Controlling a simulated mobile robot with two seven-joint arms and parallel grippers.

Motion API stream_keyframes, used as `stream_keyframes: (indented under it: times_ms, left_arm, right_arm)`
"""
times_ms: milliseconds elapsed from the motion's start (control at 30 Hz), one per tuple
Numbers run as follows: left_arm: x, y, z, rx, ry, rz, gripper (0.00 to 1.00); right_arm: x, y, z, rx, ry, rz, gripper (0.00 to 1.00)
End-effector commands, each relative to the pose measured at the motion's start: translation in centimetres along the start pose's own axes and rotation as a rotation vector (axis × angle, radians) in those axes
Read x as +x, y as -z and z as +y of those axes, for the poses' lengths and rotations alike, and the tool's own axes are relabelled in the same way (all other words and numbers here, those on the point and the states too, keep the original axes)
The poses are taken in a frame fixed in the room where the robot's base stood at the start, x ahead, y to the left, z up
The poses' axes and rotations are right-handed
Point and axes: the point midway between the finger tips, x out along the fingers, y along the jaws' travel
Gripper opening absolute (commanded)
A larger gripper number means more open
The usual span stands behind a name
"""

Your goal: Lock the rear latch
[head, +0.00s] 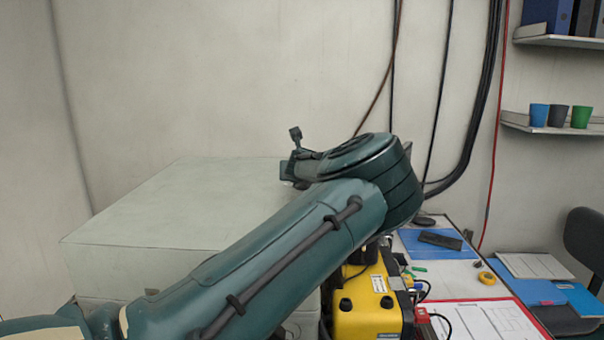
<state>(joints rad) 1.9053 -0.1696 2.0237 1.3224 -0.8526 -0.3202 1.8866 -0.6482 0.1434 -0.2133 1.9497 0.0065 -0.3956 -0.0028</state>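I cannot make out the rear latch in the head view. My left arm comes in from the lower left and crosses the middle, hiding what lies behind it. I see no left gripper fingertips. A small dark fitting with an upright stub (296,135) shows beyond the arm's raised joint; I cannot tell whether it belongs to my arm or to something behind. A large pale box (160,215) stands at the left behind the arm. A yellow machine (365,308) with dark knobs is partly hidden below the joint. My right gripper is not in view.
A white table (455,280) at right holds a black object on a blue folder (412,243), a yellow tape roll (487,278) and papers (485,322). Cables and a red hose (494,150) run down the wall. Shelves hold cups (557,116) and binders. A dark chair is at far right.

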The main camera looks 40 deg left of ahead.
Motion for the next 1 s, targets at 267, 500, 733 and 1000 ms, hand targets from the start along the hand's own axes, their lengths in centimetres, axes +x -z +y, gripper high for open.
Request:
stream_keyframes:
  times_ms: [267,500,733,1000]
  left_arm:
    - [0.01,0.02,-0.03,0.000,0.000,0.000,0.28]
    - [0.00,0.01,0.00,0.000,0.000,0.000,0.08]
    - [0.00,0.00,0.00,0.000,0.000,0.000,0.00]
    - [0.01,0.01,0.08,0.007,0.017,0.000,0.00]
  right_arm:
    - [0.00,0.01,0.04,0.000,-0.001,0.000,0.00]
    - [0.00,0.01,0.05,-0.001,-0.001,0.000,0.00]
    - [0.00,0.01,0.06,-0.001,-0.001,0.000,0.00]
    - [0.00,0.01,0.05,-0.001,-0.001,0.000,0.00]
